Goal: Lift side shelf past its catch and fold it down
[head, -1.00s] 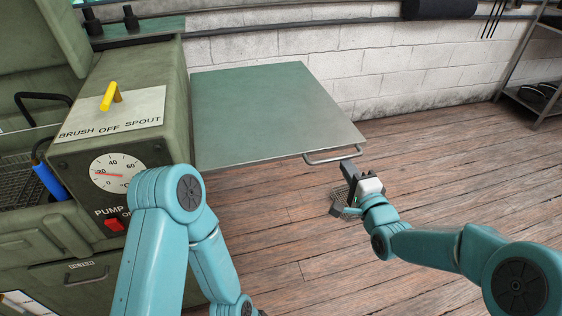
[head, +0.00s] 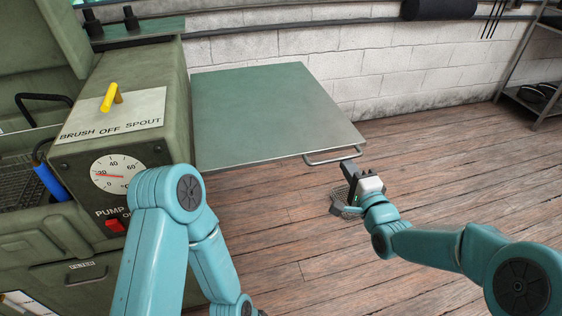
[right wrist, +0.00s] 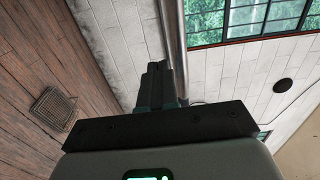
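The side shelf (head: 270,110) is a flat green-grey panel. It stands out level from the right side of the green washer cabinet. A thin bar handle (head: 330,158) runs along its front right edge. My right gripper (head: 346,168) is just below and in front of the handle's right end. A small gap seems to show between fingertips and handle. In the right wrist view its dark fingers (right wrist: 160,82) lie side by side with no clear gap and nothing visible between them. The catch is not visible. My left arm shows at lower left, but its gripper is out of view.
The cabinet front carries a yellow lever (head: 110,97), a dial (head: 117,173) and a red pump switch (head: 115,225). A white brick wall (head: 400,70) is behind the shelf. A floor grate (head: 345,200) lies below the gripper. The wooden floor around it is clear.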

